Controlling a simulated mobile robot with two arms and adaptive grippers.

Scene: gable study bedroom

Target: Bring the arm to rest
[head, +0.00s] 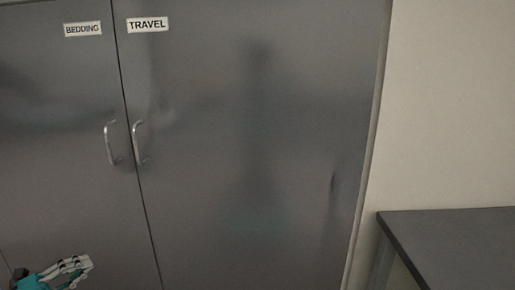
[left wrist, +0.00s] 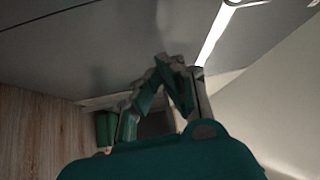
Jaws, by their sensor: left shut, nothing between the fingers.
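My left gripper (head: 78,268) shows at the bottom left corner of the head view, in front of the lower part of the cabinet's left door. It is shut and holds nothing. In the left wrist view its fingers (left wrist: 172,66) come together at the tips, with grey cabinet surface behind them. My right gripper is in neither view.
A grey metal cabinet has a left door (head: 60,150) labelled BEDDING and a right door (head: 300,120) labelled TRAVEL, both closed, with bar handles near their seam. A dark table (head: 460,240) stands at the right by a pale wall (head: 455,100). Wooden floor (left wrist: 40,135) shows in the left wrist view.

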